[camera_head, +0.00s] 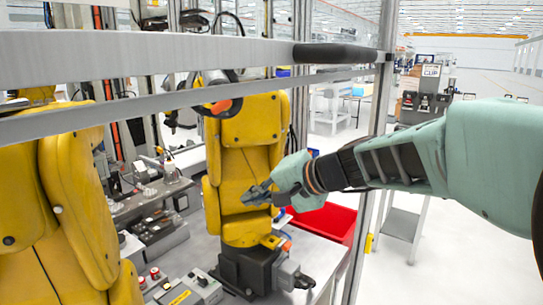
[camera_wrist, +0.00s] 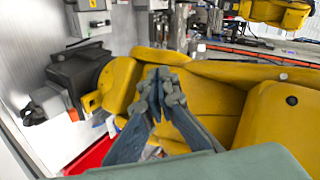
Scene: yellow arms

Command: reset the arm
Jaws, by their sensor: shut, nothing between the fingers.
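My arm reaches in from the right edge of the head view, pale green with a dark wrist. My gripper (camera_head: 257,194) is at its left end, in front of the nearer face of a yellow robot arm (camera_head: 248,130). In the wrist view my gripper (camera_wrist: 158,88) has its fingertips together, with nothing seen between them. The yellow arm (camera_wrist: 215,95) fills the space behind the fingertips there. I cannot tell whether my gripper touches it.
A metal frame bar (camera_head: 160,47) crosses the head view, and an upright post (camera_head: 372,150) stands behind my arm. A second yellow arm (camera_head: 85,205) is at the left. A red bin (camera_head: 322,222) sits below my gripper. Open floor (camera_head: 450,265) lies at the right.

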